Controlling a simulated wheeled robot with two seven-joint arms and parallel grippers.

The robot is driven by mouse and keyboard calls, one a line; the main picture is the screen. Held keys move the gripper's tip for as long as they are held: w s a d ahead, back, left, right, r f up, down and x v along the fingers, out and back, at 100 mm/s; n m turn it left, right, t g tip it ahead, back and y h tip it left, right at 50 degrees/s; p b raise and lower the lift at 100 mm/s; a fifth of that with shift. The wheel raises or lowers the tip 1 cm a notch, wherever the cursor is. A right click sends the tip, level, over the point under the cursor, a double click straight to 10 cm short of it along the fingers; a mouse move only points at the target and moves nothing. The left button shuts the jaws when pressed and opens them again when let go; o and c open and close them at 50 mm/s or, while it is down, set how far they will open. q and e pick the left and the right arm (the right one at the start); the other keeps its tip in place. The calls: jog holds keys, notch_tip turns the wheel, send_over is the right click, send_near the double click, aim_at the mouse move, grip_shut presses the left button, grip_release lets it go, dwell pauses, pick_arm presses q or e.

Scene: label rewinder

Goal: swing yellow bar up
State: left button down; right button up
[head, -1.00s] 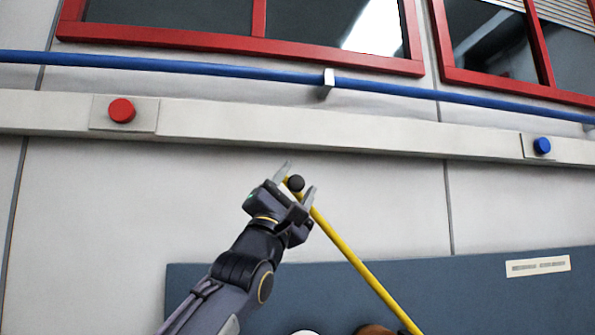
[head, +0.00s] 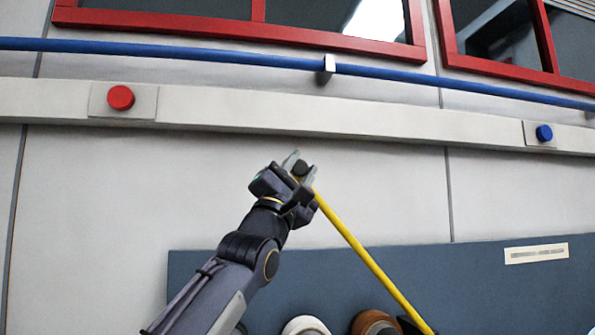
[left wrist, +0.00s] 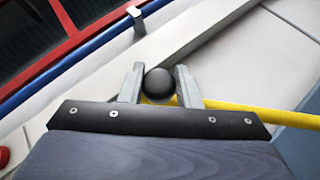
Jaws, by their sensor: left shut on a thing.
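The yellow bar (head: 360,248) slants up and to the left from the lower right in the head view, in front of the blue-grey panel and the pale wall. Its upper end carries a black round knob (head: 301,168). My left gripper (head: 303,167) is shut on this knob, with one finger on each side. In the left wrist view the knob (left wrist: 159,84) sits between the two grey fingers, and the yellow bar (left wrist: 240,107) runs off to the right. The bar's lower end meets a dark part at the bottom edge of the head view. My right gripper is not in view.
A pale ledge (head: 300,118) crosses above the gripper, with a red button (head: 120,97) and a blue button (head: 544,133). A blue rail (head: 200,52) runs above it, below red-framed windows (head: 240,24). Rolls (head: 375,324) show at the bottom. The wall around the knob is clear.

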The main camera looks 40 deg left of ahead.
pick_arm(q)
jog(key=shift+w+d+r+m+g+h, duration=0.2)
jog(key=shift+w+d+r+m+h, duration=0.4)
jog(key=shift+w+r, duration=0.25)
jog(key=shift+w+d+r+m+g+h, duration=0.2)
jog(key=shift+w+d+r+m+h, duration=0.2)
jog(key=shift+w+d+r, duration=0.45)
jog(key=shift+s+a, duration=0.1)
jog(key=shift+a, duration=0.05)
jog(key=c, duration=1.1)
grip_release()
